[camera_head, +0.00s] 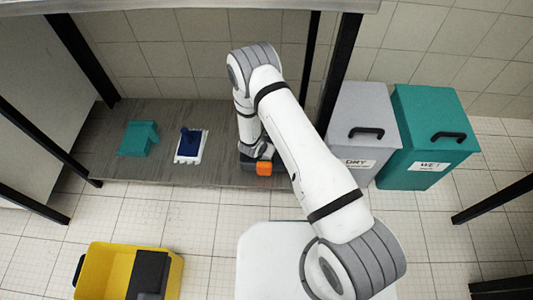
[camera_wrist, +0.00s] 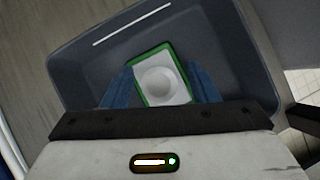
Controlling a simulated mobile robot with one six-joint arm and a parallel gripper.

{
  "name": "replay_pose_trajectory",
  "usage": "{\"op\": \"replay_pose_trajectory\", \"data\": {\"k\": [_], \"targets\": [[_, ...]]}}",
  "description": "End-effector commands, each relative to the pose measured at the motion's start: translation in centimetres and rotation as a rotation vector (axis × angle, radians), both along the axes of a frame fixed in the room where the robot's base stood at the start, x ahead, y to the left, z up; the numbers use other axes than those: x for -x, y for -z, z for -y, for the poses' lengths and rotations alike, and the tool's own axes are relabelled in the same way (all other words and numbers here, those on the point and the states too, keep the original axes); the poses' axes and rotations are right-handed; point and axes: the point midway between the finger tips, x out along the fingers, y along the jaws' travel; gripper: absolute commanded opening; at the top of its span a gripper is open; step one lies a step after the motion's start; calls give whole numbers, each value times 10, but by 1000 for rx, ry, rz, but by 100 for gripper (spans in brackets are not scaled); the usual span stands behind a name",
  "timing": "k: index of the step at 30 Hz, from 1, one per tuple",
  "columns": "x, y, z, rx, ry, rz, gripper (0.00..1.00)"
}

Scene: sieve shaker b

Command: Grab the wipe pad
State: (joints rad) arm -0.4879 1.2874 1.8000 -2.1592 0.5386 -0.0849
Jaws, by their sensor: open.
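In the wrist view a flat white square pad with a green edge and a round white knob, which looks like the wipe pad (camera_wrist: 177,90), lies in a dark grey tray (camera_wrist: 75,65). My gripper (camera_wrist: 160,84) is open, its blue fingers left and right of the pad's near part. I cannot tell if they touch it or how high they are above the tray floor. In the head view my arm hides the pad and most of the tray.
On the low wooden shelf (camera_head: 110,178) are a teal object (camera_head: 140,138) and a blue-handled item on white (camera_head: 190,147). An orange block (camera_head: 264,168) shows at my arm's end. Grey (camera_head: 358,120) and teal (camera_head: 430,128) bins stand right; a yellow bucket (camera_head: 110,265) stands front left.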

Motion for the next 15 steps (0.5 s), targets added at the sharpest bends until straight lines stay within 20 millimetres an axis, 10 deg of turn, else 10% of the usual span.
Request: {"op": "replay_pose_trajectory", "data": {"k": [15], "targets": [[0, -1, 1, 0, 1, 0, 23]]}}
